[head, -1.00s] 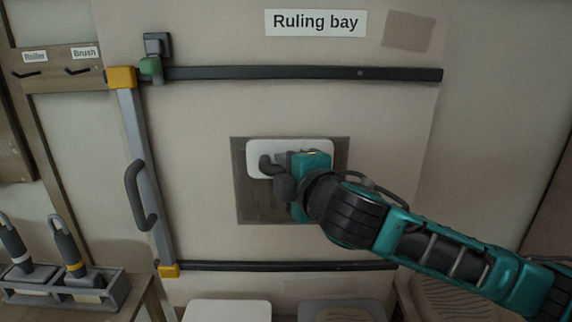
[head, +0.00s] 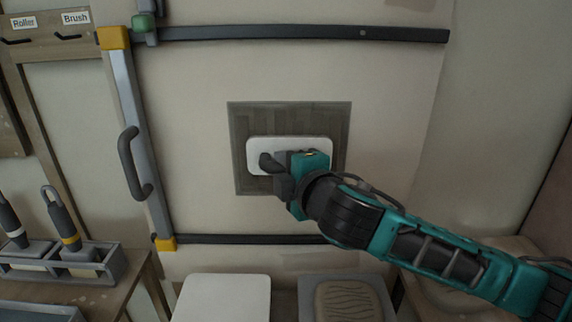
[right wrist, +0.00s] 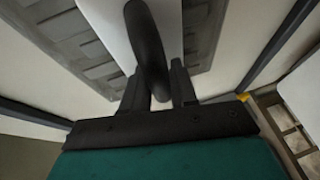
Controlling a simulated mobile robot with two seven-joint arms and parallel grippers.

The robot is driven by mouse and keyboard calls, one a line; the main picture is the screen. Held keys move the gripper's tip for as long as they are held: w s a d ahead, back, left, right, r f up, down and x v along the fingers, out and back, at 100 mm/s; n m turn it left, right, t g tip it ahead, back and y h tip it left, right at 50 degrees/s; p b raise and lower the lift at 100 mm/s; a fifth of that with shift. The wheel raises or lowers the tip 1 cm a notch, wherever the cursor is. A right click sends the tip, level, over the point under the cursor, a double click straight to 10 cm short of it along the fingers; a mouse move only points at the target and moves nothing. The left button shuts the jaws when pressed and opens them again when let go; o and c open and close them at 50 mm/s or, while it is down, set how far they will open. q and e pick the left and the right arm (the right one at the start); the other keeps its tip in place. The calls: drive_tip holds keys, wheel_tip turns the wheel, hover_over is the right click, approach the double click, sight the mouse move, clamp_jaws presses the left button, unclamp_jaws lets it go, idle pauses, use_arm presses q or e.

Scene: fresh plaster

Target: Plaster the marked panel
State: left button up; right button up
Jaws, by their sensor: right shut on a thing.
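The marked panel (head: 240,120) is a grey-brown square on the pale wall, with faint vertical streaks across it. A white rectangular trowel (head: 322,144) with a dark handle lies against its middle. My right gripper (head: 280,178) is shut on the trowel's handle. In the right wrist view the dark handle (right wrist: 148,45) stands between my two fingers (right wrist: 160,88), with the white plate (right wrist: 105,20) behind it. Whether the plate presses on the panel or stands just off it I cannot tell. The left gripper is not in view.
Dark rails (head: 290,34) run above and below the panel, with a grey upright bar (head: 140,130) with a handle at left. Below are a white board (head: 222,298), a tray (head: 350,300) with brown material and a rack (head: 60,265) of tools.

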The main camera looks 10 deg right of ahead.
wheel_tip(320, 180, down, 9)
drive_tip(key=b, duration=0.4)
drive_tip(key=shift+r+b, duration=0.15)
drive_tip(key=shift+b, duration=0.25)
drive_tip(key=s+a+p, duration=0.1)
drive_tip(key=s+p, duration=0.1)
drive_tip(key=s, duration=0.6)
drive_tip(key=shift+s+a, duration=0.35)
drive_tip(key=shift+a, duration=0.05)
idle(1.0)
